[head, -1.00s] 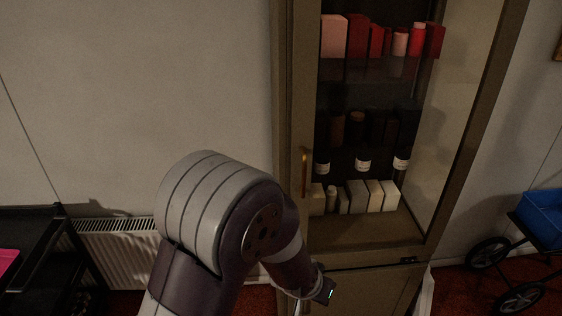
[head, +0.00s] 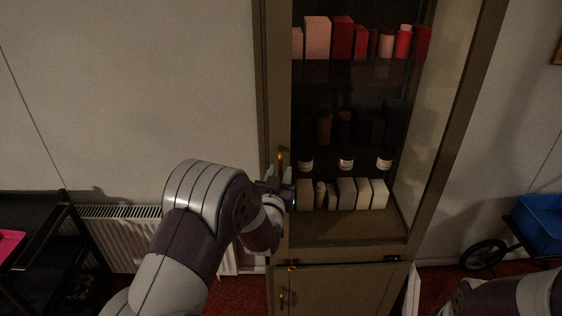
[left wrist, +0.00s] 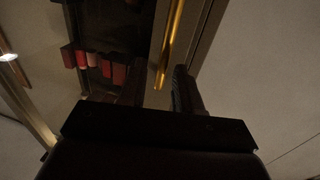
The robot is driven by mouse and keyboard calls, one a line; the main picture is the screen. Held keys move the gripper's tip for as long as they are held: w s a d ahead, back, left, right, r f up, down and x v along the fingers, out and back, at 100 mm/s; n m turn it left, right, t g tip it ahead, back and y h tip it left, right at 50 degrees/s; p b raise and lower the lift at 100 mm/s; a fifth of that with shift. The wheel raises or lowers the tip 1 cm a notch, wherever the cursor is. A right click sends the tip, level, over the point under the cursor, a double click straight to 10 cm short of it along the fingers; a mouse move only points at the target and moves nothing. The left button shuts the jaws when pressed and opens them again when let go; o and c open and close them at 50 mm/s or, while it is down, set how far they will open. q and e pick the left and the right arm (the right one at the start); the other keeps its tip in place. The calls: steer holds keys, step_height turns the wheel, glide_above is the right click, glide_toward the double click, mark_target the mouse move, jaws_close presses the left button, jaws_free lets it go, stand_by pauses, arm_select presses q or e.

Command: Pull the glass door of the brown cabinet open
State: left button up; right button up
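The brown cabinet (head: 264,92) stands upright at the centre of the head view. Its glass door (head: 345,95) looks closed, with shelves of items behind the glass. The gold bar handle (head: 281,157) is on the door's left frame. My left gripper (head: 281,190) is at the handle's lower part. In the left wrist view the gold handle (left wrist: 172,42) runs down toward the gap between the two fingers of my left gripper (left wrist: 160,88). The fingers are apart, one on each side of its lower end; contact is not visible. My right gripper is not in view.
A lower cabinet door (head: 345,288) with its own handle is below. A radiator (head: 120,235) and a black cart (head: 45,220) stand at left. A cart with a blue bin (head: 540,222) is at right. My right arm shows at bottom right.

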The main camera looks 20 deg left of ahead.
mark_target(280, 169)
arm_select(q)
steer(key=w, duration=0.3)
steer(key=shift+a+p, duration=0.35)
steer(key=shift+a, duration=0.05)
steer(key=shift+w+d, duration=0.1)
steer(key=shift+w, duration=0.1)
steer(key=shift+c, duration=0.4)
jaws_close()
